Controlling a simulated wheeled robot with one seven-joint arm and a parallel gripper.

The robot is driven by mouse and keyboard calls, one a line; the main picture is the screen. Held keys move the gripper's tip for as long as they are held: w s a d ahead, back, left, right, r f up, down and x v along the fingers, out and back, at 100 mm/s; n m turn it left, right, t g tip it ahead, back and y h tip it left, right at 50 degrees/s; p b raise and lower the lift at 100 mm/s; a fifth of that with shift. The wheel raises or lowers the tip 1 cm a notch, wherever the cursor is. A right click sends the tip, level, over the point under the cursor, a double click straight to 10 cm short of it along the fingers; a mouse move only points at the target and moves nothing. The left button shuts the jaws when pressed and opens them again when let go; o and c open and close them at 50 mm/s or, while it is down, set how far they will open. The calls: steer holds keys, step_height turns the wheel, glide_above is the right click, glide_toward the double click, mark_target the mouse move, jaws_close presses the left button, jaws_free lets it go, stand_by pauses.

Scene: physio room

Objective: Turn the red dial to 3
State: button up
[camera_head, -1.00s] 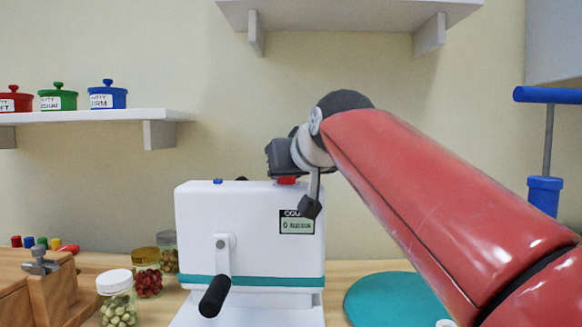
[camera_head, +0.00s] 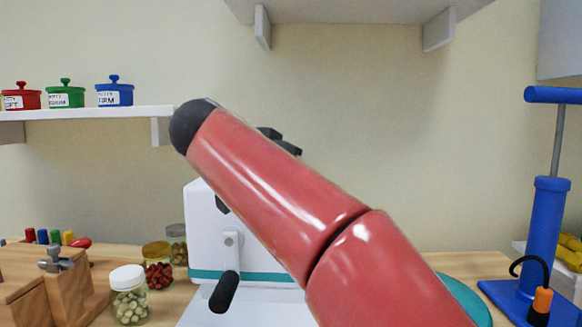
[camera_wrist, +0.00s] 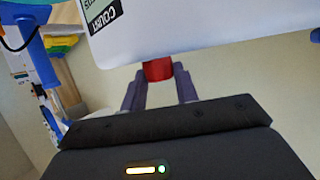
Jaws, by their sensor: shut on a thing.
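The red dial (camera_wrist: 157,70) sits against the edge of the white machine (camera_wrist: 200,25) in the wrist view. My gripper (camera_wrist: 159,78) is shut on it, one finger on each side. The number the dial points to cannot be read. In the head view the white machine (camera_head: 205,215) stands on the table, with a teal stripe and a front crank (camera_head: 226,285). My red arm crosses in front of it there, hiding the dial, the count display and most of my gripper.
Jars of green (camera_head: 130,300) and red pieces (camera_head: 158,276) and a wooden block (camera_head: 70,290) stand left of the machine. A blue pump-like stand (camera_head: 548,225) is at the right. Shelves (camera_head: 90,113) are on the wall. A teal disc (camera_head: 468,298) lies partly behind my arm.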

steer(key=shift+w+a+f+m+g+h, duration=0.1)
steer(key=shift+a+m+g+h, duration=0.05)
steer(key=shift+m+g+h, duration=0.4)
steer(key=shift+w+a+f+m+g+h, duration=0.1)
steer(key=shift+m+g+h, duration=0.35)
steer(key=shift+m, duration=0.1)
steer(key=shift+s, duration=0.1)
steer(key=o, duration=1)
steer(key=shift+d+r, duration=0.1)
steer(key=shift+s+r, duration=0.1)
steer(key=shift+a+v, duration=0.25)
steer(key=shift+v, duration=3.55)
